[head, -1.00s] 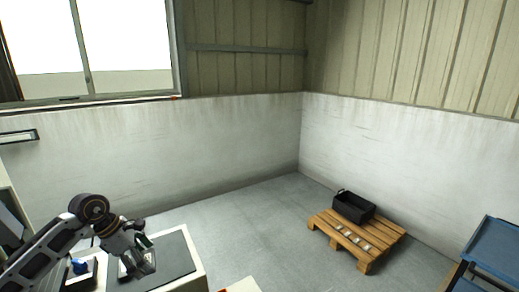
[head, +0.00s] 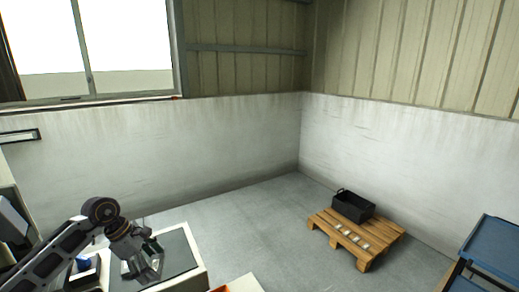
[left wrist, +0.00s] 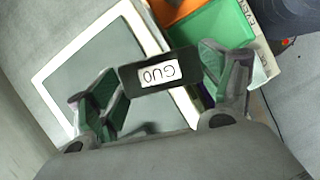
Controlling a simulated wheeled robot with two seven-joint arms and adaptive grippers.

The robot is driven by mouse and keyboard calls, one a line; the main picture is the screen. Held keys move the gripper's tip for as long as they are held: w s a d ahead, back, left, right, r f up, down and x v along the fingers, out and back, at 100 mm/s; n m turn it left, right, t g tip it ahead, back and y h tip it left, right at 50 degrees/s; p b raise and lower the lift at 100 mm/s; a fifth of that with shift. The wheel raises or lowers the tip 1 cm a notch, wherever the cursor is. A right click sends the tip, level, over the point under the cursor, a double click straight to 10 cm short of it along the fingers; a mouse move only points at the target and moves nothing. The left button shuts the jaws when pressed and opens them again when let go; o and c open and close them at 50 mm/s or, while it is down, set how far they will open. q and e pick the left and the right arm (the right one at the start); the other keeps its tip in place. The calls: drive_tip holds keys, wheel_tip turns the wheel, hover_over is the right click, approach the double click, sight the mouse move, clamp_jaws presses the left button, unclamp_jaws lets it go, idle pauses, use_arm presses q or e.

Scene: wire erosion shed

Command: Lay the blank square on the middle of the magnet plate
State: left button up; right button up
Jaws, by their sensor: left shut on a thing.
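My left gripper (head: 146,262) is over the grey-topped bench at the lower left of the head view. In the left wrist view its green-padded fingers (left wrist: 160,82) are closed on the two ends of a dark block, which I take as the blank (left wrist: 128,78), with a white label reading "GU0" upside down. Behind the blank is a grey, white-framed rectangle (left wrist: 58,75), possibly the magnet plate; I cannot tell whether the blank touches it. In the head view the gripper hides most of the blank. My right gripper is not in view.
The bench (head: 180,250) has a pale edge. A blue item (head: 83,264) is left of my gripper. Green (left wrist: 222,35) and orange things lie beside the framed rectangle. A pallet (head: 358,238) with a black crate (head: 353,206) and a blue cart (head: 492,245) stand right, with open floor between.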

use_arm(q)
drive_tip(key=s+d+f+m+g+y, duration=0.1)
drive_tip(key=d+f+m+g, duration=0.1)
drive_tip(key=m, duration=0.4)
drive_tip(key=s+d+f+m+g+y, duration=0.1)
drive_tip(key=s+d+f+m, duration=0.1)
drive_tip(key=d+f+m, duration=0.3)
drive_tip(key=s+d+f+m+g+y, duration=0.1)
drive_tip(key=d+f+m, duration=0.3)
drive_tip(key=m, duration=0.5)
drive_tip(key=shift+s+g+y, duration=0.15)
drive_tip(key=shift+g+y, duration=0.35)
drive_tip(key=shift+g, duration=0.3)
drive_tip(key=shift+s+m, duration=0.1)
drive_tip(key=shift+m, duration=0.4)
drive_tip(key=shift+f, duration=0.1)
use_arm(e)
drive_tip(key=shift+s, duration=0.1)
use_arm(q)
drive_tip(key=shift+s, duration=0.15)
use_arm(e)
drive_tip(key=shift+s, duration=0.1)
